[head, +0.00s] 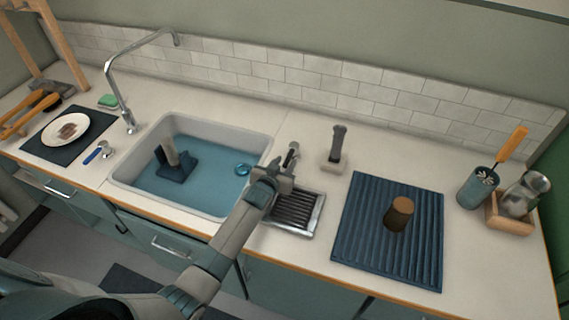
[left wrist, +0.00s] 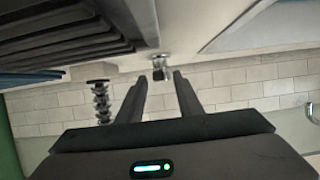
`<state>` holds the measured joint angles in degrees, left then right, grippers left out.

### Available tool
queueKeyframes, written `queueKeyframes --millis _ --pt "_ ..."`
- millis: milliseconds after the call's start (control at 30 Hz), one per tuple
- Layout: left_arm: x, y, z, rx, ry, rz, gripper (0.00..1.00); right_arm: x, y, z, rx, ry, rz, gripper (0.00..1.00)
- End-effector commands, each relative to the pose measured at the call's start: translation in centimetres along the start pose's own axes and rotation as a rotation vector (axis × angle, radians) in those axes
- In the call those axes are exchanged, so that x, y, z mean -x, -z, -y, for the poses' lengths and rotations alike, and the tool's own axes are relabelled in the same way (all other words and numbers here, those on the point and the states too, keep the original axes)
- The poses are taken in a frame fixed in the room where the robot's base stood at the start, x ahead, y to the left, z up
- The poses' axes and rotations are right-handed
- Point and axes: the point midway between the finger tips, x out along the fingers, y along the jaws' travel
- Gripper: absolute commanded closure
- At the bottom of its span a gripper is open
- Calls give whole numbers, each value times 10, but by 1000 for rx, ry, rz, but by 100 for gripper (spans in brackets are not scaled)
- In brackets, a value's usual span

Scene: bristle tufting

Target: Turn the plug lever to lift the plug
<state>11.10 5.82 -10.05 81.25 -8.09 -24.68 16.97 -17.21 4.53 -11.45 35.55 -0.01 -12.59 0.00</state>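The plug lever (head: 292,152) is a small metal fitting on the counter just right of the sink (head: 262,150). In the left wrist view the lever (left wrist: 159,65) has a dark end and sits ahead of the fingertips, roughly centred in the gap. My left gripper (head: 287,172) is right at the lever in the head view; its fingers (left wrist: 161,78) are apart with nothing clearly held between them. I cannot tell whether a finger touches the lever. A small blue ring (head: 242,169), perhaps the plug, shows in the sink water. My right gripper is not in view.
Blue water fills the sink, with a dark-based object (head: 176,166) in it. A drain grate (head: 314,220) lies beside my left gripper. A dark-handled tool (head: 337,143) stands behind it. A ribbed blue mat (head: 358,235) with a brown cylinder (head: 400,211) lies right.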

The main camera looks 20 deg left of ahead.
Motion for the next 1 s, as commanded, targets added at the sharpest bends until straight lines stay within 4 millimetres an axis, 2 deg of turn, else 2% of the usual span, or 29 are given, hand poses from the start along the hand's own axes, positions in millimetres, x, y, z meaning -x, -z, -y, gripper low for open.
queueKeyframes --millis 167,300,667,1000 --pt "0 0 0 0 0 0 67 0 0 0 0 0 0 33" --pt "0 0 0 0 0 0 100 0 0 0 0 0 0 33" --pt "0 0 1 -4 -7 0 100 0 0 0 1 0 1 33" --pt "1 -1 11 -36 -73 2 100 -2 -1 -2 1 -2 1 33"
